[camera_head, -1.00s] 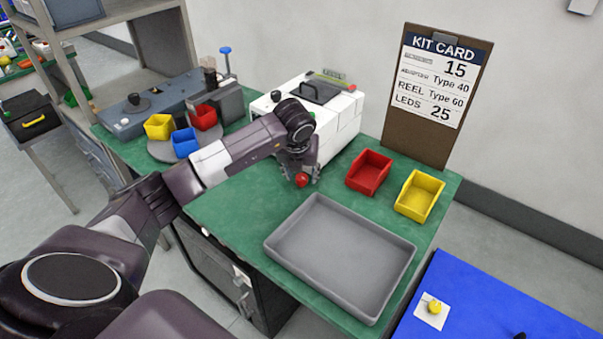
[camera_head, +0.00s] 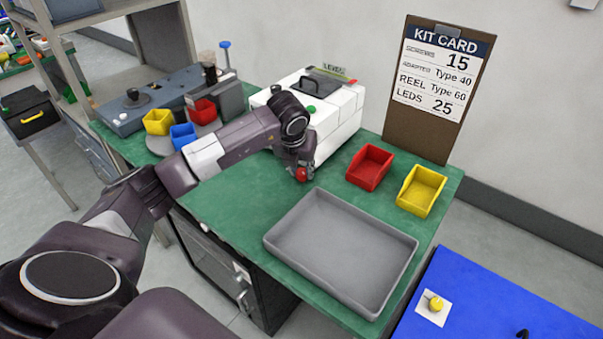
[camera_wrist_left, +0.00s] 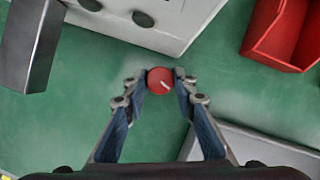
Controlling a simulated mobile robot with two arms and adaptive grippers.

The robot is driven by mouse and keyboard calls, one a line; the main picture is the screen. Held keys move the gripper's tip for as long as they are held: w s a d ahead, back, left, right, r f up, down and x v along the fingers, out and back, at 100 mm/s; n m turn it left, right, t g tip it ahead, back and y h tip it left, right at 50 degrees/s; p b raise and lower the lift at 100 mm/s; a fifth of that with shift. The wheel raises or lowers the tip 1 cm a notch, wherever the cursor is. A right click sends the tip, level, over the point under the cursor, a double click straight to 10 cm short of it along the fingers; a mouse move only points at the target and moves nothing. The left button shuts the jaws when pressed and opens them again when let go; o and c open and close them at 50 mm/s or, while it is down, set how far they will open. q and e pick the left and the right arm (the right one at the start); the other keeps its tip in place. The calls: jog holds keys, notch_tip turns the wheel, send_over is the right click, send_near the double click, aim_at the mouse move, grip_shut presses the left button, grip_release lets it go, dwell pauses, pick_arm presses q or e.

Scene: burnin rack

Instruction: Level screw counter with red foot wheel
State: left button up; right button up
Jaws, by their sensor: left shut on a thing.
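The screw counter (camera_head: 338,125) is a white box at the back of the green bench, with a dark handle on top and a small level gauge (camera_head: 340,75) at its rear edge. The red foot wheel (camera_head: 301,175) is at its front lower corner, and shows as a round red knob with a pale mark in the left wrist view (camera_wrist_left: 160,81). My left gripper (camera_wrist_left: 160,86) is shut on the red wheel, a finger on each side of it. The gauge's reading is too small to tell. My right gripper is not in view.
A grey tray (camera_head: 284,246) lies in front, with a red bin (camera_head: 370,167) and a yellow bin (camera_head: 421,191) to the right of the counter. A kit card board (camera_head: 420,146) stands behind. Several small bins sit on a round grey turntable (camera_head: 160,146) at left.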

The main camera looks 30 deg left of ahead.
pick_arm(q)
jog(key=shift+a+f+m+h+b, duration=0.15)
jog(key=shift+m+h+b, duration=0.15)
jog(key=shift+m+b, duration=0.55)
jog(key=shift+r+m+h, duration=0.2)
jog(key=shift+m+h, duration=0.1)
jog(key=shift+m, duration=0.55)
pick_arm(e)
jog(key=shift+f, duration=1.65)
pick_arm(q)
jog(key=o, duration=1.2)
jog(key=shift+c, duration=0.2)
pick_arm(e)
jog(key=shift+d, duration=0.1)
pick_arm(q)
jog(key=shift+s+r, duration=0.1)
jog(key=shift+r, duration=0.1)
jog(key=v, duration=1.1)
jog(key=shift+s+r, duration=0.2)
jog(key=shift+s, duration=0.1)
